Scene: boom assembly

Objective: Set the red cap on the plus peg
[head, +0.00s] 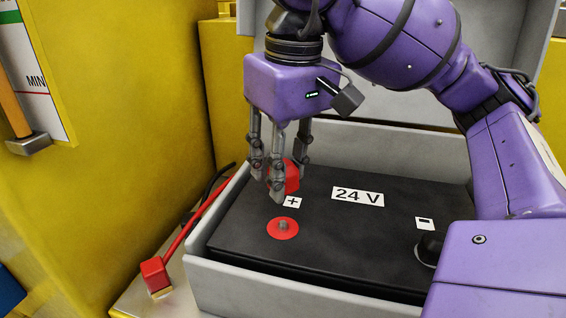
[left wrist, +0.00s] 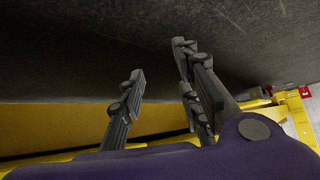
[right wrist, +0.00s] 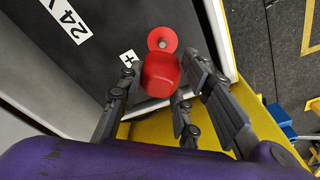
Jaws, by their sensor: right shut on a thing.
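The plus peg (head: 283,226) is a grey stub in a red ring on the black 24 V battery, beside a plus label; it also shows in the right wrist view (right wrist: 162,44). My right gripper (head: 277,180) is shut on the red cap (head: 291,179) and holds it above the battery, behind the peg in the head view. The cap also shows between the fingers in the right wrist view (right wrist: 160,76). My left gripper (left wrist: 160,85) shows only in its own wrist view, with its fingers apart and nothing between them.
The black battery (head: 330,240) sits in a grey box (head: 235,285) with a raised lid behind. A black cap (head: 430,248) covers the minus terminal at right. A red cable with a red end block (head: 155,274) lies at left, near a yellow wall (head: 130,120).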

